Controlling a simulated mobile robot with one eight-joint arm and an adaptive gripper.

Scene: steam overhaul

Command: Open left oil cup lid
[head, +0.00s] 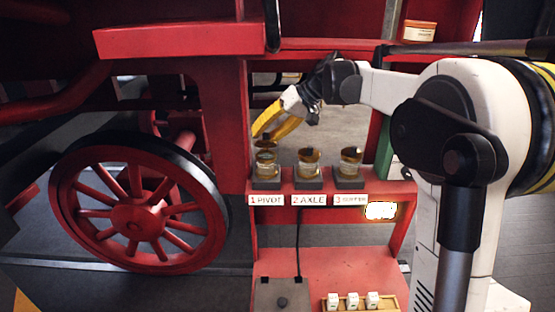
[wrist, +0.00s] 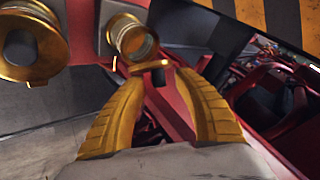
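The left oil cup (head: 266,166), a glass and brass cup above the label "1 PIVOT", stands at the left end of a red shelf. A brass cup (wrist: 135,40) with an amber round face shows just beyond my fingers in the wrist view, with a flat brass piece (wrist: 150,65), perhaps its lid, at the fingertips. My gripper (wrist: 160,76) has two yellow fingers with a gap between the tips. In the head view my gripper (head: 266,132) reaches down from behind, its tips just above the left cup. Whether a finger touches the lid cannot be told.
The middle oil cup (head: 308,163) and right oil cup (head: 349,162) stand close by on the same shelf. A red spoked wheel (head: 138,218) is at left. Red frame beams (head: 180,40) lie above. A wooden tray (head: 360,304) with small white blocks sits below.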

